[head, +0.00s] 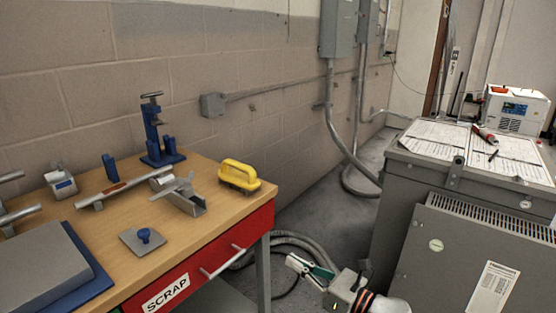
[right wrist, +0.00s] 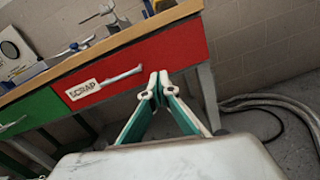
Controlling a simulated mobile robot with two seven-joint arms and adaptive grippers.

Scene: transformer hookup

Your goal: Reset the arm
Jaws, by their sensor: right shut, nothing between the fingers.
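My right gripper (head: 311,270) shows at the bottom middle of the head view, in the gap between the workbench and the grey transformer cabinet. Its white and green fingers are shut and empty. In the right wrist view the fingertips (right wrist: 157,88) meet in front of the red drawer (right wrist: 140,62) of the workbench, apart from it as far as I can tell. The grey transformer cabinet (head: 465,262) stands to the right of the gripper in the head view. My left gripper is not in view.
The wooden workbench (head: 222,222) at left holds a yellow-handled brush (head: 240,176), a blue stand (head: 158,135) and metal tools. Its red drawer has a SCRAP label (head: 166,292). Grey conduit (head: 290,240) lies on the floor behind the gripper. Papers (head: 452,142) and a white device (head: 515,108) stand right.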

